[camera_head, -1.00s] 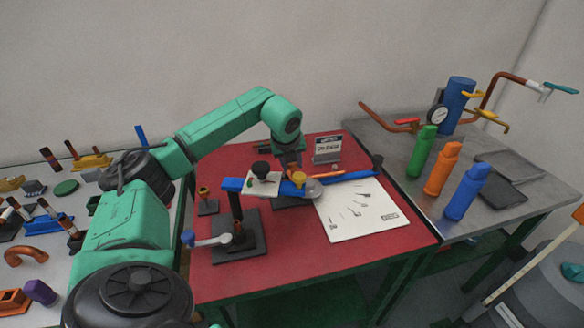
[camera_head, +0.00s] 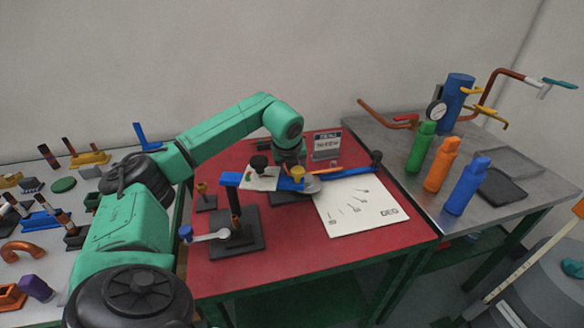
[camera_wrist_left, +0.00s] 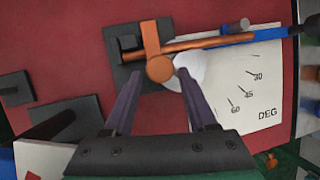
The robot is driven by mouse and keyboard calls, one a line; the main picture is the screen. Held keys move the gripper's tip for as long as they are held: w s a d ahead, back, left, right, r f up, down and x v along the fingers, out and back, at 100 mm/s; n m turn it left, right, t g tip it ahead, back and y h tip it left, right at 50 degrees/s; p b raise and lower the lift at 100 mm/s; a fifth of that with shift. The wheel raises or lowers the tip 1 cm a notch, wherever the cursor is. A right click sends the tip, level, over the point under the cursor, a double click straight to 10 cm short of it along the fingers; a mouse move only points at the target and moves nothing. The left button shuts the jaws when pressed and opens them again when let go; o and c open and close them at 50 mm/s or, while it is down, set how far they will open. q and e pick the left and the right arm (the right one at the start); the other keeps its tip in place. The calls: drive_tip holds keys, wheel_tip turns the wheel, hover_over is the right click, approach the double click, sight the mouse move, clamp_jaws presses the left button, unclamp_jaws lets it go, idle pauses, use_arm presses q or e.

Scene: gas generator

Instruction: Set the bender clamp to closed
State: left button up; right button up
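The pipe bender stands on the red table. In the left wrist view an orange clamp piece (camera_wrist_left: 151,40) with a round end lies across a copper-coloured bar on a black base (camera_wrist_left: 128,60). A pale disc (camera_wrist_left: 190,72) and a blue handle (camera_wrist_left: 240,38) are to its right. My left gripper (camera_wrist_left: 158,84) is open, its two dark purple fingers apart. In the picture, the clamp's round end appears between and just beyond the fingertips; contact cannot be told. My right gripper is not in view.
A white degree sheet (camera_head: 360,205) lies beside the bender. A grey metal table (camera_head: 405,165) at right holds green (camera_head: 422,146), orange (camera_head: 441,165) and blue (camera_head: 467,186) bottles. A cluttered pale table is at left.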

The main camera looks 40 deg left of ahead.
use_arm(q)
drive_tip(key=shift+a+r, duration=0.1)
drive_tip(key=shift+r, duration=0.15)
drive_tip(key=v, duration=1.4)
drive_tip(key=shift+s+r, duration=0.1)
drive_tip(key=shift+r, duration=0.1)
